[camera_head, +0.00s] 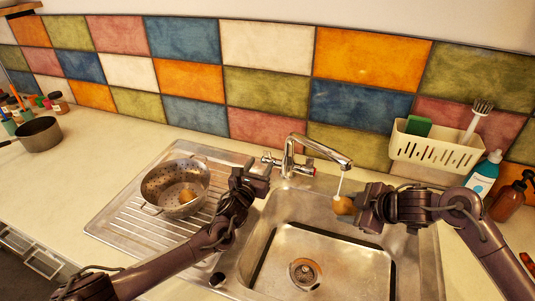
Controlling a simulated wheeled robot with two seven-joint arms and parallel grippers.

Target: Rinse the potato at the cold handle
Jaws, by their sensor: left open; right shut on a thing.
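A brown potato (343,205) is in my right gripper (352,203), which is shut on it over the sink (320,258). The potato is right below the spout of the chrome faucet (320,152), and a thin pale stream of water (339,186) runs down onto it. The faucet has a handle on each side; the right handle (308,170) shows red, the left handle (267,158) has no colour I can make out. My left gripper (256,178) is open, close beside the left handle; I cannot tell whether they touch.
A metal colander (160,186) with another brown potato-like piece (187,194) stands on the drainboard (118,228). A pot (40,135) stands far left. The counter between is clear.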

